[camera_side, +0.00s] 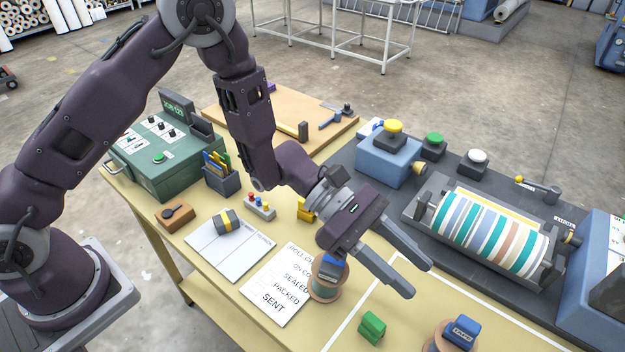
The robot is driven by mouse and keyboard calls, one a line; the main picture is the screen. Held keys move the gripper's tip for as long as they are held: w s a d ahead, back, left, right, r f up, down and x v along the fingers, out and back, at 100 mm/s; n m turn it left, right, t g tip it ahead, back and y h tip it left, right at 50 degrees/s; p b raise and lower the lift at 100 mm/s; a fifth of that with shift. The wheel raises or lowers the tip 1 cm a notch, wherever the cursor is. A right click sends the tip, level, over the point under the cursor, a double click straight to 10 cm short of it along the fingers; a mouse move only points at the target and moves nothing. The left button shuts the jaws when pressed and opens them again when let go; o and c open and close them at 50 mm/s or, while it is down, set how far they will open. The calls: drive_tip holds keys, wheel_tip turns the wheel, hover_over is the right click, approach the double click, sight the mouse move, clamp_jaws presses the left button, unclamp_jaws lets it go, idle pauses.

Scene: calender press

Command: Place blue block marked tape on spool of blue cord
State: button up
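The blue block marked TAPE (462,331) is at the bottom right. It appears to rest on a wooden-flanged spool (436,345), which the frame's lower edge cuts off; its cord looks bluish. Another spool (326,287) with tan flanges stands beside the printed sheet, partly behind my gripper. A blue piece (334,266) shows at its top; I cannot tell whether it is cord or a block. My gripper (420,281) is open and empty, its two fingers spread and pointing down to the right, above the table and up-left of the TAPE block.
A green block (372,328) stands on the yellow table (208,276). The roller press (490,235) with a striped roll is at right. A grey block with a yellow band (227,221) lies on a white card.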

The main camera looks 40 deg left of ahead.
drive_tip(key=s+a+r+m+g+y, duration=0.1)
drive_tip(key=s+a+r+m+y, duration=0.1)
drive_tip(key=s+a+r+m, duration=0.45)
drive_tip(key=s+a+r+m+g+y, duration=0.15)
drive_tip(key=s+r+m, duration=0.3)
drive_tip(key=r, duration=0.45)
drive_tip(key=s+a+m+t+y, duration=0.3)
drive_tip(key=s+a+t+y, duration=0.1)
drive_tip(key=a, duration=0.7)
drive_tip(key=s+a+m+t+y, duration=0.4)
drive_tip(key=a+y, duration=0.2)
drive_tip(key=a, duration=0.6)
drive_tip(key=shift+s+r, duration=0.15)
drive_tip(key=shift+r, duration=0.3)
